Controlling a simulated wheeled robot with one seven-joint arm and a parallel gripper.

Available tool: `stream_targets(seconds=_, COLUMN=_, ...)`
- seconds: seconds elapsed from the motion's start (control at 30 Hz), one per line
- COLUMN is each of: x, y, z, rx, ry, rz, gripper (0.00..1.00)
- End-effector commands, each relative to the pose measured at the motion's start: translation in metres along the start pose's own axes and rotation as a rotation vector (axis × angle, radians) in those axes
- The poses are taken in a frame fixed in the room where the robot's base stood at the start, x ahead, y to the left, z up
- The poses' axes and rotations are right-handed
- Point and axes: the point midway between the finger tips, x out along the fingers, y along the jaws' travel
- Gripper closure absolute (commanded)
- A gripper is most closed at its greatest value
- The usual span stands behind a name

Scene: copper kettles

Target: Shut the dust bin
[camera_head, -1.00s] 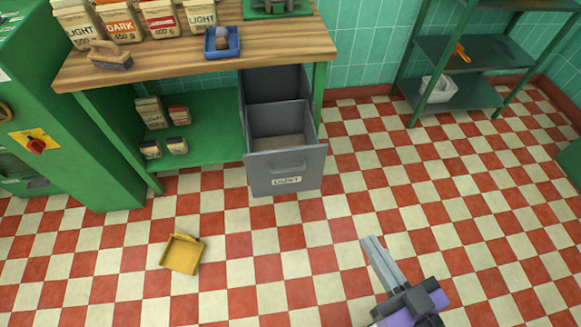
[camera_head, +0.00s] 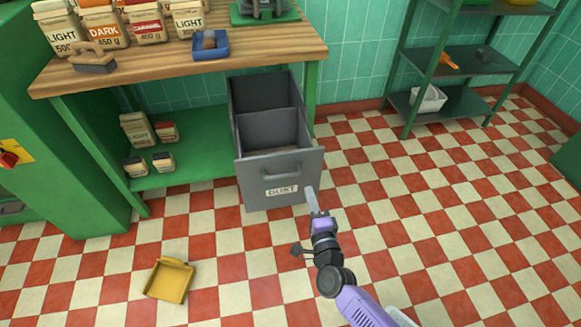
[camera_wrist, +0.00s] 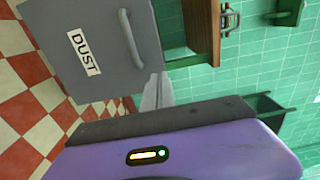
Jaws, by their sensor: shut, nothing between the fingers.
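The dust bin (camera_head: 279,181) is a grey drawer-like bin with a "DUST" label and a bar handle, under the workbench. It stands pulled out, with its open top and inner divider showing. In the wrist view its front (camera_wrist: 95,45) lies sideways, handle near the middle. My gripper (camera_head: 310,192) is shut and empty, its fingers at the lower right of the bin's front, close to it. In the wrist view the fingertips (camera_wrist: 158,82) are near the front's edge by the handle; I cannot tell whether they touch it.
The wooden-topped workbench (camera_head: 255,47) holds labelled bags, a brush and a blue tray (camera_head: 208,44). A yellow dustpan (camera_head: 170,281) lies on the checkered floor at lower left. A green shelf (camera_head: 468,60) with a white basket (camera_head: 428,98) stands at right. Floor between is clear.

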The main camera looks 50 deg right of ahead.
Motion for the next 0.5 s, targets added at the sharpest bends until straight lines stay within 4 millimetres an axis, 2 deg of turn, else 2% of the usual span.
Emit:
stream_targets(seconds=0.17, x=0.013, y=0.000, z=0.001, rx=0.011, ry=-0.001, rz=-0.003, gripper=1.00)
stream_targets(seconds=0.5, x=0.076, y=0.001, z=0.001, rx=0.007, ry=-0.002, rz=-0.004, gripper=1.00)
